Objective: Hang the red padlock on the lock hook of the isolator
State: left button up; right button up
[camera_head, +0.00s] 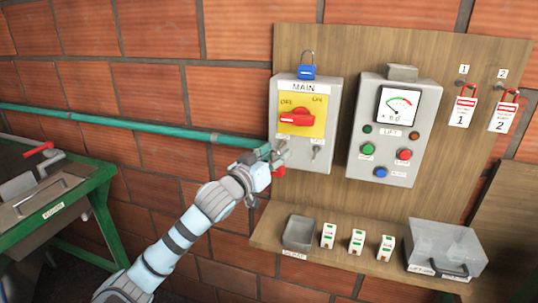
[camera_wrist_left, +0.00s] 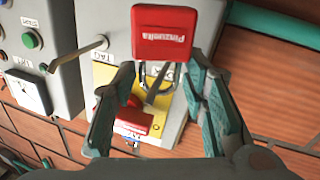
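The isolator (camera_head: 336,112), marked MAIN, has a yellow plate with a red switch (camera_head: 297,117) and two small hooks at its lower edge. The red padlock (camera_head: 278,171) is at the lower left of the isolator. My left gripper (camera_head: 277,153) is there too.
A blue padlock (camera_head: 306,71) is on top of the isolator. The control box (camera_head: 397,130) stands to its right. Two tags (camera_head: 463,110) (camera_head: 503,117) hang further right. A green pipe (camera_head: 130,124) crosses the brick wall.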

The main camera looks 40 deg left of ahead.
aim_at(282, 113)
pick_arm(q)
jog(key=shift+o, duration=0.4)
jog(key=shift+r, duration=0.1)
notch_tip(282, 113, up, 10)
jog(key=shift+s+a+f, duration=0.1)
jog(key=shift+s+a, duration=0.05)
jog(key=shift+a, duration=0.1)
